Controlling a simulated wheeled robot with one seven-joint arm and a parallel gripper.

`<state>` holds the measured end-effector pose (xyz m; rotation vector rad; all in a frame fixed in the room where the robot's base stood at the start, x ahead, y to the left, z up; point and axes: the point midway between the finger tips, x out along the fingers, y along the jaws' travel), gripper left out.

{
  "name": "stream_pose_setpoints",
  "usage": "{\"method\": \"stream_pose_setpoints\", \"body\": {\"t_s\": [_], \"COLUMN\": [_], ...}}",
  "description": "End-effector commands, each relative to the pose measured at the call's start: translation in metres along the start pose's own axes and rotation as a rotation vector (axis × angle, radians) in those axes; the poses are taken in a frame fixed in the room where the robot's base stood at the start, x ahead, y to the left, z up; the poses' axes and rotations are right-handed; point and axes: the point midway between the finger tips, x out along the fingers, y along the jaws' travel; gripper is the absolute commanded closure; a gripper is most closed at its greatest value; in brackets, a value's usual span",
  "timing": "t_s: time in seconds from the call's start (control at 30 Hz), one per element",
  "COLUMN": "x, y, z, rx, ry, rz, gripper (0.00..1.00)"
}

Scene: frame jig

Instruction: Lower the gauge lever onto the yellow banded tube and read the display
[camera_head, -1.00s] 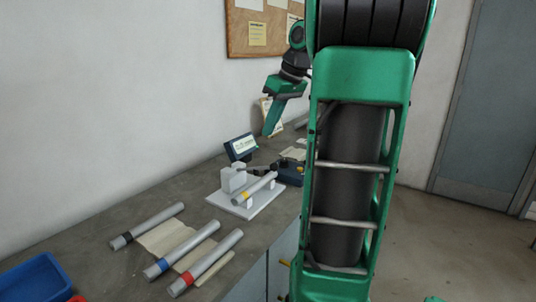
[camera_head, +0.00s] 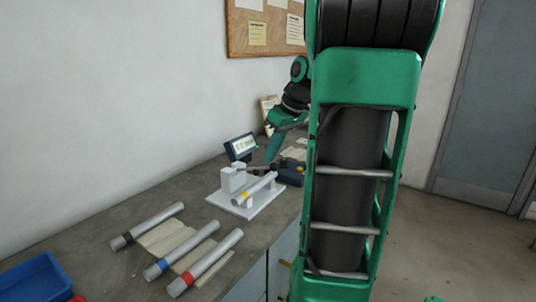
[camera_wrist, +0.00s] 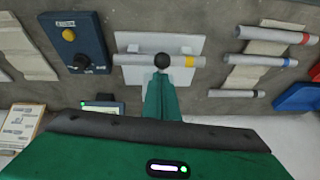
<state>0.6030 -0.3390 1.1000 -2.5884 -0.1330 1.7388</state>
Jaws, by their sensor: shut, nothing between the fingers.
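The yellow banded tube (camera_head: 258,187) lies across the white gauge stand (camera_head: 230,204); its yellow band is at the near end. In the wrist view the tube (camera_wrist: 135,59) lies behind the lever's round black knob (camera_wrist: 162,61). The dark gauge lever (camera_head: 257,167) shows above the tube; I cannot tell whether it touches it. My green gripper (camera_head: 270,157) is shut and empty, pointing down near the lever's end. In the wrist view its fingertips (camera_wrist: 161,76) appear right beside the knob; contact is unclear. The display (camera_head: 241,147) is lit, but its digits are too small to read.
Tubes with black (camera_head: 148,226), blue (camera_head: 182,251) and red bands (camera_head: 206,264) lie on the bench in front. A blue bin (camera_head: 38,280) is at the left. My arm hides the right part of the bench.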

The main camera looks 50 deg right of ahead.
Motion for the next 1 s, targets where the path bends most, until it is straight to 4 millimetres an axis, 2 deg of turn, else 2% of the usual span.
{"method": "stream_pose_setpoints", "body": {"t_s": [0.27, 0.67, 0.8, 1.0], "x": [0.008, 0.045, 0.059, 0.062], "y": [0.001, 0.006, 0.007, 0.008], "z": [0.011, 0.048, 0.057, 0.061], "rx": [0.002, -0.003, -0.003, 0.001], "ry": [0.062, 0.352, 0.353, 0.346], "rz": [-0.01, -0.041, -0.043, -0.045], "gripper": [1.0, 1.0, 1.0, 1.0]}}
